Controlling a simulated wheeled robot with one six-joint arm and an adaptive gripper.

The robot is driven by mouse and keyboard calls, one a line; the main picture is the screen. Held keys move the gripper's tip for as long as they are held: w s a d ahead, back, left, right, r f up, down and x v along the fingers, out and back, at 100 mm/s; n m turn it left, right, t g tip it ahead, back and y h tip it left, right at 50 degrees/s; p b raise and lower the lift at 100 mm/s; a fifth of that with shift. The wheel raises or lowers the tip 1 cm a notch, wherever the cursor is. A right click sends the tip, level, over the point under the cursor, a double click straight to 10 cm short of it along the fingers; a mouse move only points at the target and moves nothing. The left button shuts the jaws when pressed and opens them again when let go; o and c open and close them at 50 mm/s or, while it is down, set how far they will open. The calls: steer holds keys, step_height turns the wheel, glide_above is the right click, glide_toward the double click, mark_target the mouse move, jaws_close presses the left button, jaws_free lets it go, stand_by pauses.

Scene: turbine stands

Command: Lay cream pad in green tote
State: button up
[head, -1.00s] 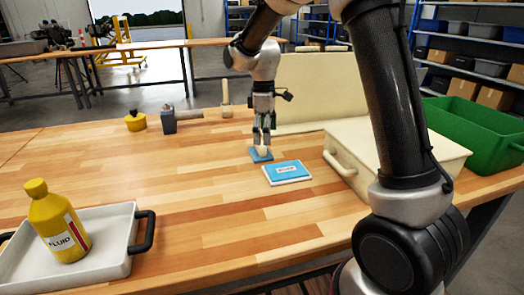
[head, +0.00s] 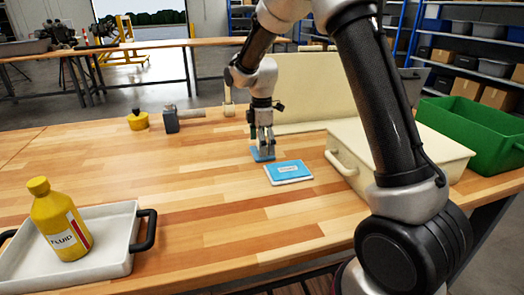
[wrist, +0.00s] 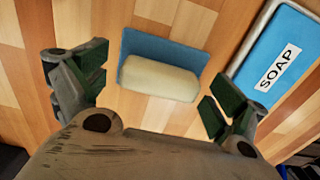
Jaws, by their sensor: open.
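The cream pad (wrist: 158,78) is a rounded cream block with a blue flat backing (wrist: 165,46) in the wrist view. It lies on the wooden table. In the head view its blue part (head: 262,155) shows beneath the fingers, and the cream part is mostly hidden. My gripper (head: 264,143) is directly above it, pointing down. In the wrist view my gripper (wrist: 154,92) is open, one finger on each side of the pad, with gaps between. The green tote (head: 488,142) stands at the far right; its inside is only partly visible.
A blue and white soap packet (head: 288,173) lies just right of the pad. A cream lidded box (head: 425,150) stands between pad and tote. A white tray (head: 110,250) holds a yellow fluid bottle (head: 62,222) at the front left.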

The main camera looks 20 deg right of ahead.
steer(key=c, duration=1.2)
